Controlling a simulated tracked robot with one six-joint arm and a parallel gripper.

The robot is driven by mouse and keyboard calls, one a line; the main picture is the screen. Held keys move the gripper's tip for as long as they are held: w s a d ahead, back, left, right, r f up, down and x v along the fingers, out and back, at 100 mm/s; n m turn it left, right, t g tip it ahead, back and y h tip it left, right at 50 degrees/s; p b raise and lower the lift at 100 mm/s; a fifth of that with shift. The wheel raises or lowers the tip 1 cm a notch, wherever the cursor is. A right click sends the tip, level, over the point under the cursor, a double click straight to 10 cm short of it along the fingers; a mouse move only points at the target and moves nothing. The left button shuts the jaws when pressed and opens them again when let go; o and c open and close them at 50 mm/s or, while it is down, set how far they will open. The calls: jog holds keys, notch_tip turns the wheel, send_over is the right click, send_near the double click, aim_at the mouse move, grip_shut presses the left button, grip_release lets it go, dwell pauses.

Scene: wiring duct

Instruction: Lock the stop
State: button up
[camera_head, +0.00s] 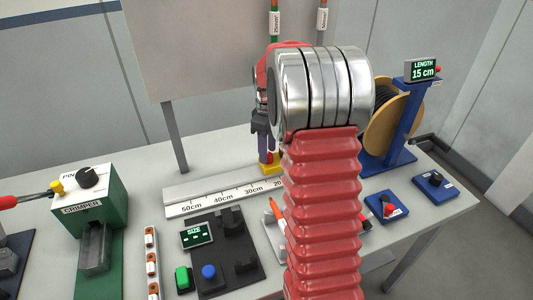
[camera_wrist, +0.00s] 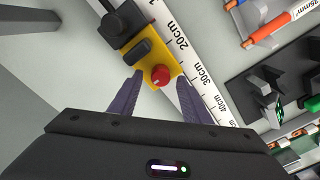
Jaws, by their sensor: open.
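The stop is a yellow block (camera_wrist: 138,45) with a dark bar on top and a red knob (camera_wrist: 160,75) at its near end. It sits on the white ruler (camera_wrist: 189,43), beside the stretch between the 20cm and 30cm marks. In the head view a little of the yellow stop (camera_head: 272,169) shows below my gripper (camera_head: 267,150), and my arm hides much around it. In the wrist view my gripper (camera_wrist: 160,80) is open, with one purple finger on each side of the red knob. I cannot tell whether the fingers touch it.
A green crimper (camera_head: 88,205) stands at the left of the table. A SIZE display (camera_head: 196,233) and buttons lie in front of the ruler. A cable spool (camera_head: 392,125) with a LENGTH display reading 15 cm (camera_head: 423,71) stands at the right, near two blue switch boxes (camera_head: 385,206).

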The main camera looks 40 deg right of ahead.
jog(key=shift+f, duration=0.9)
jog(key=c, duration=1)
